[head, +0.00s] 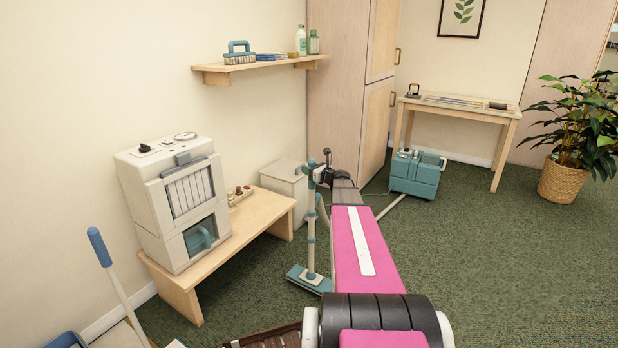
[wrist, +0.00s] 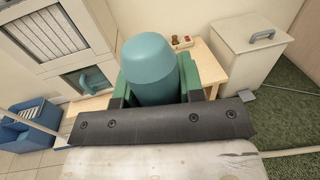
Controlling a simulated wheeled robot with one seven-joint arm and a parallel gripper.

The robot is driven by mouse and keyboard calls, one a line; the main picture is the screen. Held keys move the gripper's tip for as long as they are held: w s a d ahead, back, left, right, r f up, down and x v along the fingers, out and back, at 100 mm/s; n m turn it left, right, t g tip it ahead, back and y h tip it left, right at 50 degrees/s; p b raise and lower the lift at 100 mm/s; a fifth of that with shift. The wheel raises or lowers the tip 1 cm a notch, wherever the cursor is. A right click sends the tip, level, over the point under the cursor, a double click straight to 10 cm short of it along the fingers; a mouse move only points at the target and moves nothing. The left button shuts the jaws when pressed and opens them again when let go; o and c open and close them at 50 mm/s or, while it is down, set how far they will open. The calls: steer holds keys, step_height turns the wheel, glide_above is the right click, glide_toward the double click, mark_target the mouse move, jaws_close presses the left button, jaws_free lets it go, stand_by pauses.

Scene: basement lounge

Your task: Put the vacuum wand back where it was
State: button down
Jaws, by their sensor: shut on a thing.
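The vacuum wand (head: 311,235) is a pale upright tube with teal fittings and a flat teal floor head (head: 309,279) resting on or just above the green carpet. Its rounded teal top (wrist: 150,65) fills the middle of the wrist view. My gripper (head: 319,175) is shut on the wand near its top; in the wrist view its green fingers (wrist: 188,80) press on both sides. A teal vacuum unit (head: 415,174) stands on the carpet near the tall cabinet, with a pale tube or hose beside it. The wand's lower part is hidden in the wrist view.
A low wooden bench (head: 262,214) bears a white machine (head: 176,205) at left. A white lidded bin (head: 288,186) stands behind the wand. A tall cabinet (head: 350,80), a side table (head: 462,108) and a potted plant (head: 565,180) stand farther back. Carpet at right is clear.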

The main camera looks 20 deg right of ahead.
steer(key=shift+f, duration=1.8)
steer(key=c, duration=0.7)
jaws_free()
steer(key=shift+c, duration=0.2)
